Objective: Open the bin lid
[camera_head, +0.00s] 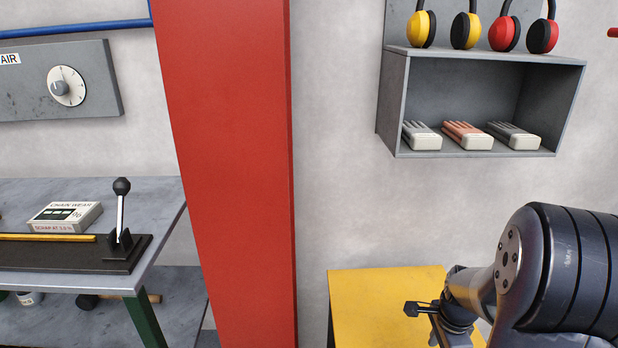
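A flat yellow panel (375,300), which looks like the bin lid, stands at the bottom centre against the grey wall. Its lower part is cut off by the picture's edge, and I cannot tell whether it lies shut or is tilted up. No bin body shows clearly. My gripper (422,318) is at the panel's right side, in front of it in the picture. Whether they touch is unclear. The fingers are small and partly cut off, so their opening cannot be read, and nothing is visibly held.
A red pillar (228,180) stands left of the yellow panel. A grey wall shelf (395,100) with gloves and earmuffs hangs above right. A workbench (150,210) with a lever gauge (122,225) and a box (66,216) is at left. My arm covers the lower right.

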